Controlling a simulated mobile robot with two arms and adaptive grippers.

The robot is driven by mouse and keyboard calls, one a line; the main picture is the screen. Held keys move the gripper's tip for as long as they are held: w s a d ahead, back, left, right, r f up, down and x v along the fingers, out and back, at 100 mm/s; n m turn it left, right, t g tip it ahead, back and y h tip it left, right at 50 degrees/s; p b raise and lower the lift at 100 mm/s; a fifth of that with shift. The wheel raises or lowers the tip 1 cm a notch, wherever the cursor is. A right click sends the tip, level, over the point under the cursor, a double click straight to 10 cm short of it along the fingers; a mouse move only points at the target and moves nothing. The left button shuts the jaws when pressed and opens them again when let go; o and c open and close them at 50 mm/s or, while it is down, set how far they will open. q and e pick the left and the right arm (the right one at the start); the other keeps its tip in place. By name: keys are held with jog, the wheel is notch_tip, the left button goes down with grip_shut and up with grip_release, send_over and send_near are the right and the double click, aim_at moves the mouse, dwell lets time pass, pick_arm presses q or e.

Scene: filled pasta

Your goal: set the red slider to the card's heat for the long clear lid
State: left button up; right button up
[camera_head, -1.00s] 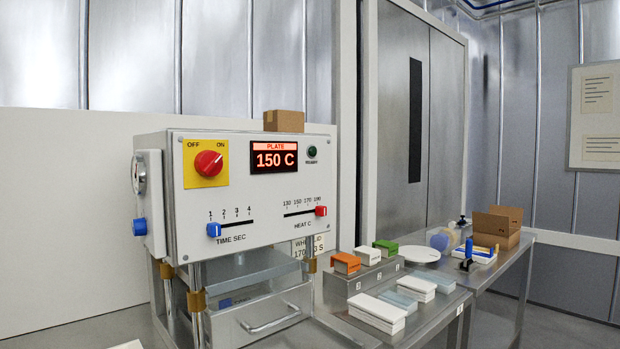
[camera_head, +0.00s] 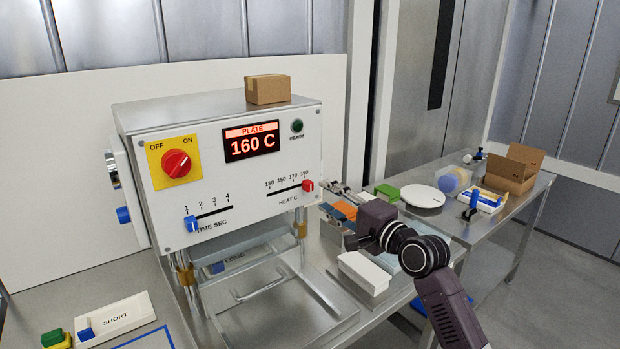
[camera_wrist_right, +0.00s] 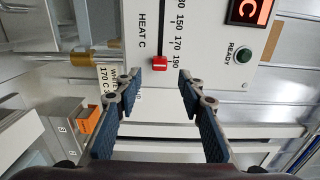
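The red slider (camera_head: 308,186) sits at the 190 end of the HEAT C scale on the press front. It also shows in the wrist view (camera_wrist_right: 160,64). My right gripper (camera_wrist_right: 160,80) is open and empty; its fingers lie either side of the slider's line, short of it. In the head view the right gripper (camera_head: 340,191) is just right of the slider. The long clear lid cannot be picked out for certain. My left gripper is not in view.
The plate display (camera_head: 251,141) reads 160 C. The blue time slider (camera_head: 190,224) is at 1. A red knob (camera_head: 177,163) is on the panel's left. White lids (camera_head: 365,271) stand on the right table.

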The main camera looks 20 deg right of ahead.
aim_at(311, 188)
jog(key=p+x, duration=0.1)
jog(key=x, duration=0.5)
jog(key=shift+w+a, duration=0.25)
jog(key=shift+w, duration=0.1)
grip_shut()
jog(key=shift+f, duration=0.1)
